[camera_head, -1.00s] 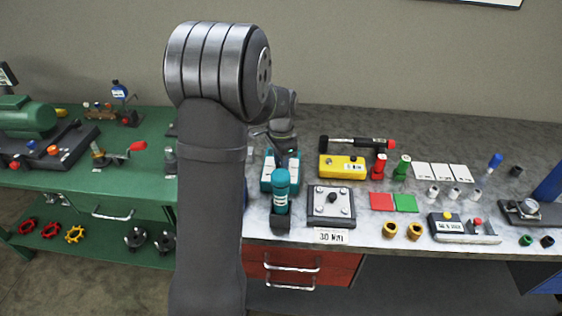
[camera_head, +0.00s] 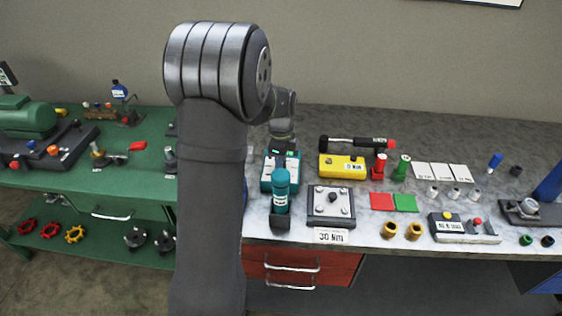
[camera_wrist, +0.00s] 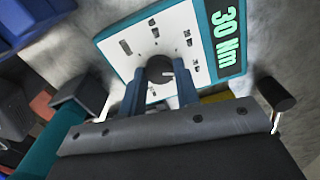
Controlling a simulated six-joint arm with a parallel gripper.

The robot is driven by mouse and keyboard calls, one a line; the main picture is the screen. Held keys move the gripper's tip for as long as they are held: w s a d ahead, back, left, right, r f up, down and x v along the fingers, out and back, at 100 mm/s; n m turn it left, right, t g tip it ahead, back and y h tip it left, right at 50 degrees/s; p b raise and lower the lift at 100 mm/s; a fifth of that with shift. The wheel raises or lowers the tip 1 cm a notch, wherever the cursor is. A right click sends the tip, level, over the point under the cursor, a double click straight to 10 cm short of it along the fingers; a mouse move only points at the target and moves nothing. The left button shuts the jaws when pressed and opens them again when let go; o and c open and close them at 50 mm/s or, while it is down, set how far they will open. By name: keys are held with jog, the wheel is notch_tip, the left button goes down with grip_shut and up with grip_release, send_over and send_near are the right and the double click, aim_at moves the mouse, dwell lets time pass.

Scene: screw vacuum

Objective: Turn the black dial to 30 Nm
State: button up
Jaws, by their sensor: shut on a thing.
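The black dial (camera_wrist: 160,68) sits on the white face of a teal-edged control box (camera_wrist: 118,50), seen close in the wrist view. The box's display (camera_wrist: 227,38) reads "30 Nm" in green. My gripper (camera_wrist: 160,80) has its two blue-grey fingers on either side of the dial, shut on it. In the head view the teal box (camera_head: 267,184) stands on the grey bench behind a teal screwdriver (camera_head: 281,190). There my wrist hides the dial.
A "30 Nm" label (camera_head: 331,236) lies at the bench's front edge, before a grey plate with screws (camera_head: 345,217). A yellow box (camera_head: 330,166) stands right of the teal box. Several small parts are spread farther right.

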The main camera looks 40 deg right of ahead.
dwell(0.3)
jog(key=o, duration=1)
jog(key=shift+r, duration=0.1)
notch_tip(320, 180, up, 17)
jog(key=shift+r, duration=0.15)
dwell(0.4)
notch_tip(320, 180, down, 18)
jog(key=shift+r, duration=0.2)
dwell(0.3)
